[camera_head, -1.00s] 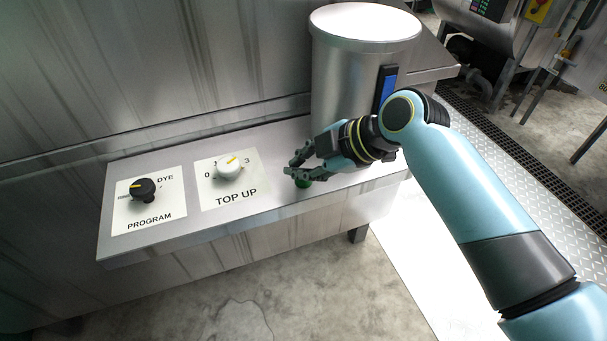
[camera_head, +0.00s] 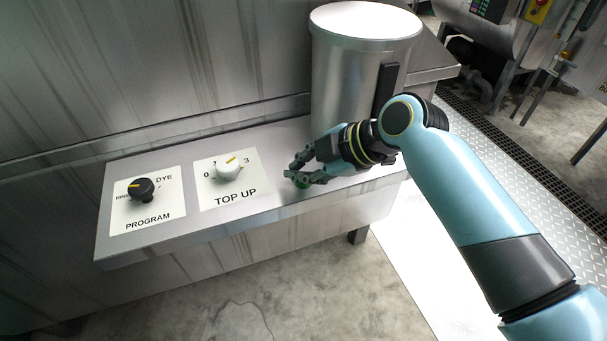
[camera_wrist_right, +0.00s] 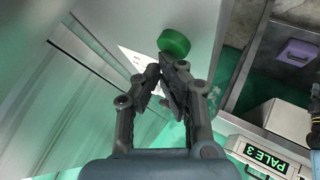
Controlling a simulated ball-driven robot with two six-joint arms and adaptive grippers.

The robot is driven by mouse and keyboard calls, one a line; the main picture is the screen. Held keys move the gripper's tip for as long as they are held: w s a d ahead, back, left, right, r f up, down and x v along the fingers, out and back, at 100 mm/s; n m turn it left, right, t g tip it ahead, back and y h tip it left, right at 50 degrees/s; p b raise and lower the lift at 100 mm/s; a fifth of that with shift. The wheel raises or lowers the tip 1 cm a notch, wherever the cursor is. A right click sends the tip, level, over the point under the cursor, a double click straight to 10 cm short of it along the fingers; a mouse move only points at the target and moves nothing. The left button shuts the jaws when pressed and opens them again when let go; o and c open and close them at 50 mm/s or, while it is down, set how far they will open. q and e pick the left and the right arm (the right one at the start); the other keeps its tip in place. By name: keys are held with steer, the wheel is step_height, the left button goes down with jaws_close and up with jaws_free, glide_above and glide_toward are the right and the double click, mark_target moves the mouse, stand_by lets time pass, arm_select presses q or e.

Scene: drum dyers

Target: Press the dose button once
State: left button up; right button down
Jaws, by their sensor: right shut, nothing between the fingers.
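The round green button (camera_head: 303,185) sits on the steel ledge, right of the TOP UP plate, and is mostly covered by my fingers in the head view. The wrist view shows the green button (camera_wrist_right: 174,41) just beyond the fingertips. My right gripper (camera_head: 293,173) is over the button, shut and empty. In the wrist view, my right gripper's (camera_wrist_right: 164,73) fingertips come close together near the button's edge. I cannot tell whether they touch it. My left gripper is in neither view.
The ledge (camera_head: 270,211) also carries a black PROGRAM knob (camera_head: 141,188) and a white TOP UP knob (camera_head: 228,169). A steel drum (camera_head: 345,75) with a dark upright strip (camera_head: 385,88) stands behind my right wrist. The wrist view shows a lit PALE 3 display (camera_wrist_right: 264,158).

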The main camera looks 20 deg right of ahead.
stand_by(0.4)
steer(key=shift+r+p, duration=0.85)
steer(key=shift+r, duration=0.05)
step_height(320, 180, up, 5)
steer(key=p, duration=0.4)
stand_by(0.5)
